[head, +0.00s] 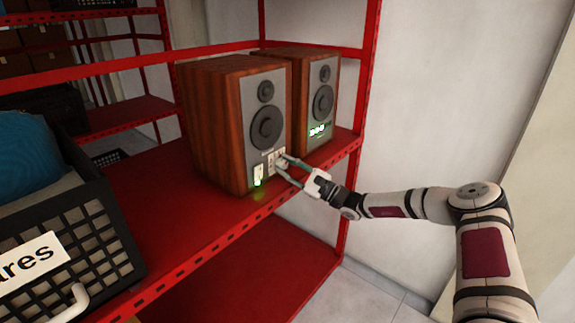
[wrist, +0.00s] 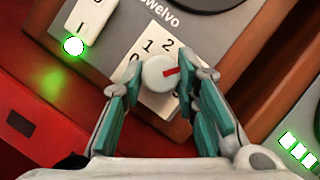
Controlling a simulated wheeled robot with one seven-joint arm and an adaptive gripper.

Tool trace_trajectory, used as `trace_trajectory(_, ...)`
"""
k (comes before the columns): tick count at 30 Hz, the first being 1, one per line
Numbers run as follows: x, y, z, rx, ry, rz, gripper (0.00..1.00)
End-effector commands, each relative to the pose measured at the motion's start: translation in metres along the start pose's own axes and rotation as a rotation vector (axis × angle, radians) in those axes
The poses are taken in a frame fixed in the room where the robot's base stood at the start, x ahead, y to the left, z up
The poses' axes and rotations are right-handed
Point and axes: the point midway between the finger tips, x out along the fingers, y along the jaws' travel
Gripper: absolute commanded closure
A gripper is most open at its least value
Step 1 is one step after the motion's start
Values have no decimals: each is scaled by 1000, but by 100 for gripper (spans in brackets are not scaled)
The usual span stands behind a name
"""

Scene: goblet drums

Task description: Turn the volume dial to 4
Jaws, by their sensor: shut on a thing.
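The volume dial (wrist: 158,73) is a small round white knob with a red mark, on a white number plate (wrist: 160,104) on the front of the nearer wooden speaker (head: 215,125). In the wrist view the red mark points right and slightly up, clockwise past the printed 0, 1 and 2. Higher numbers are hidden by my gripper. My gripper (head: 283,164) is shut on the dial, one teal-padded finger on each side; it also shows in the wrist view (wrist: 161,76). In the head view the dial is too small to read.
A second speaker (head: 322,95) with a green lit display (head: 317,131) stands to the right. A white switch plate (head: 258,173) with a green light is left of the dial. Both speakers stand on a red shelf (head: 150,205). A black crate (head: 80,245) is at left.

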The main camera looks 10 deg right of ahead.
Motion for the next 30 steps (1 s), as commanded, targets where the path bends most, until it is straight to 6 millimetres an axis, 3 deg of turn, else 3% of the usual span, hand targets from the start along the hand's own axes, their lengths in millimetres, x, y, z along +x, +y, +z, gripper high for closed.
trace_trajectory(15, -1, 2, 0, 347, 18, -148, 100)
trace_trajectory(30, -1, 2, -1, 431, 21, -184, 100)
